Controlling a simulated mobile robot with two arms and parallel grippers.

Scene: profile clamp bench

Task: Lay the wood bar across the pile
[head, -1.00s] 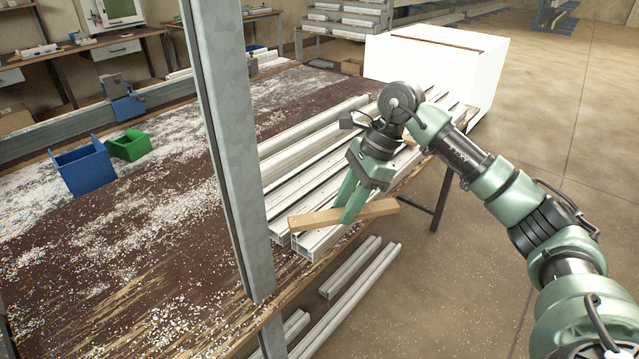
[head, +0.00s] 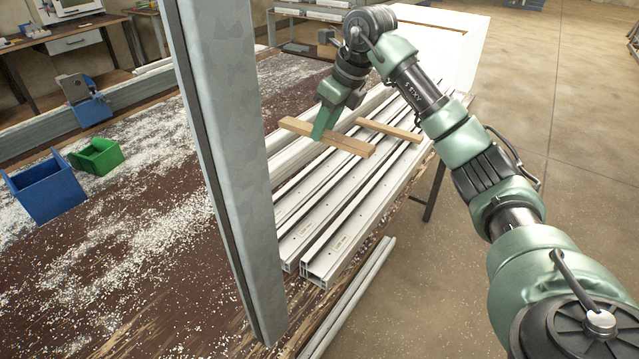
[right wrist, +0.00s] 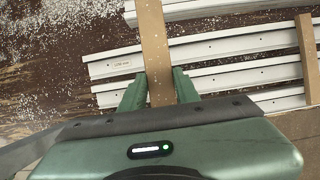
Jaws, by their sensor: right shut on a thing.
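My right gripper (head: 321,134) is shut on a wood bar (head: 350,146), over the left part of the pile of white profiles (head: 325,232). In the right wrist view the bar (right wrist: 153,45) runs between the two green fingers (right wrist: 160,88) and crosses above profiles. I cannot tell whether it touches them. A second wood bar (head: 392,130) lies across the pile, to the right of the held one and apart from it. It also shows at the right edge of the right wrist view (right wrist: 307,60). My left gripper is out of view.
A grey upright post (head: 225,180) stands in front of the pile's left side. A blue bin (head: 45,190) and a green bin (head: 97,157) sit on the chip-strewn bench at left. A white box (head: 440,50) stands behind the pile. More profiles (head: 350,300) lie below the bench edge.

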